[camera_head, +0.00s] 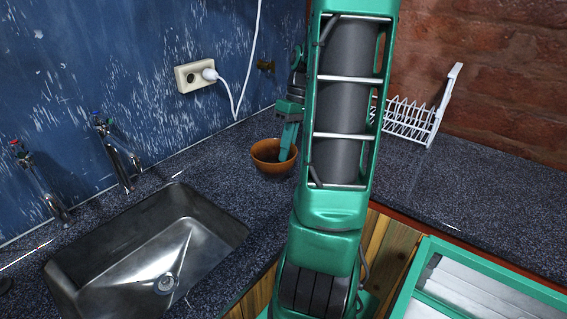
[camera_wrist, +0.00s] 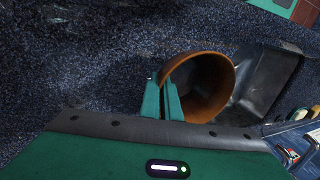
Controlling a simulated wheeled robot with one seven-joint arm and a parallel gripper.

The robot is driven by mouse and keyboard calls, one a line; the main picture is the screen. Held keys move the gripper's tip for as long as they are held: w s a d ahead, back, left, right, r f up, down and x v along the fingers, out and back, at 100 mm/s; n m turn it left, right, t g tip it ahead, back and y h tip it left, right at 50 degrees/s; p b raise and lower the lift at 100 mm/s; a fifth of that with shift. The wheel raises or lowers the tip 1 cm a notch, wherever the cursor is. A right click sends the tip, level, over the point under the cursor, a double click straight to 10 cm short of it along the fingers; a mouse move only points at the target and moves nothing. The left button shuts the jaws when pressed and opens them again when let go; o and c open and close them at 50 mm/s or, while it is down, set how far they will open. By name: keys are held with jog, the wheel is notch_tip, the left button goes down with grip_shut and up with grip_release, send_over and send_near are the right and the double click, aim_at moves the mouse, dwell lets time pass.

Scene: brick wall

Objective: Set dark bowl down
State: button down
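The dark bowl is brown with an orange-brown rim; it shows on the counter's corner side in the head view (camera_head: 268,166) and right of centre in the wrist view (camera_wrist: 212,82). My gripper (camera_head: 287,150) reaches down at the bowl's right side. In the wrist view its green fingers (camera_wrist: 162,88) are close together with the bowl's near wall between them, so it is shut on the rim. The bowl is at or just above the speckled dark counter (camera_head: 225,160); I cannot tell whether it touches. My arm hides part of the counter to its right.
A metal sink (camera_head: 150,255) is at the left, with two taps (camera_head: 120,155) behind it. A white dish rack (camera_head: 410,120) stands at the right. A socket with a plugged white cable (camera_head: 197,75) is on the blue wall. Counter around the bowl is clear.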

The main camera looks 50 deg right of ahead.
jog(key=shift+d+f, duration=0.3)
jog(key=shift+d, duration=0.05)
jog(key=shift+f, duration=1.85)
jog(key=shift+f, duration=0.15)
jog(key=c, duration=2)
grip_release()
